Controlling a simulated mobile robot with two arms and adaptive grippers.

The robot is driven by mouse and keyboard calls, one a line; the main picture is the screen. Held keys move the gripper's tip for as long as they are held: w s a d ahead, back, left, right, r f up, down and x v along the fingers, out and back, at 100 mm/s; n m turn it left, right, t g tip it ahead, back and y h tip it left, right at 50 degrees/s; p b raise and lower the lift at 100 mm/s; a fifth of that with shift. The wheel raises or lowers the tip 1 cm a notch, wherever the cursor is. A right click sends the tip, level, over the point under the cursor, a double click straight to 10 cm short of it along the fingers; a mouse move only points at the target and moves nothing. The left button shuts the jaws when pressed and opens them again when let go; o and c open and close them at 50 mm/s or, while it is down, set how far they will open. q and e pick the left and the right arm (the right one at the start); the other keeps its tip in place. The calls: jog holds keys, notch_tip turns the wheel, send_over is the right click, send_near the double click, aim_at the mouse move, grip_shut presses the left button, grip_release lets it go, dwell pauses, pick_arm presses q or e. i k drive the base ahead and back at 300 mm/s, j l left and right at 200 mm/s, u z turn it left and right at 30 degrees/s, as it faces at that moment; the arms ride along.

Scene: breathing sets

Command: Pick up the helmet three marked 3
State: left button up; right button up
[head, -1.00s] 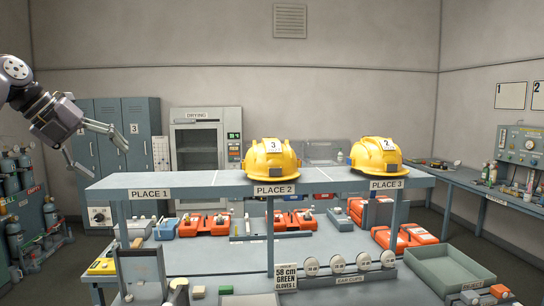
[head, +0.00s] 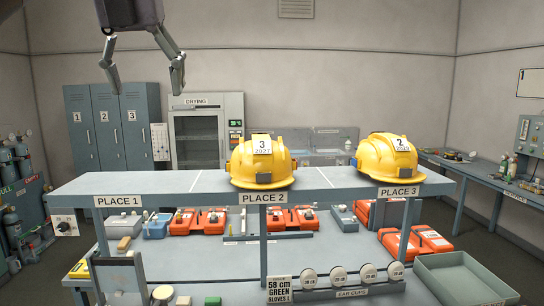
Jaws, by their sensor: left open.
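The yellow helmet marked 3 (head: 262,161) sits on the grey raised shelf at the label PLACE 2 (head: 263,198). Its white tag with the 3 faces me. A second yellow helmet, marked 2 (head: 386,158), sits on the same shelf above the label PLACE 3. My left gripper (head: 144,92) hangs from the top of the view, fingers pointing down and spread open with nothing between them. It shows above and to the left of helmet 3, apart from it. My right gripper is not in view.
The shelf (head: 150,182) is bare above PLACE 1. Below it, the bench holds several orange cases (head: 198,221), a row of ear cups (head: 338,276) and a grey-green tray (head: 462,285). Grey lockers (head: 109,125) and a drying cabinet (head: 207,130) stand behind.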

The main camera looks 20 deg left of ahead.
aim_at(261, 162)
jog(key=i, duration=1.35)
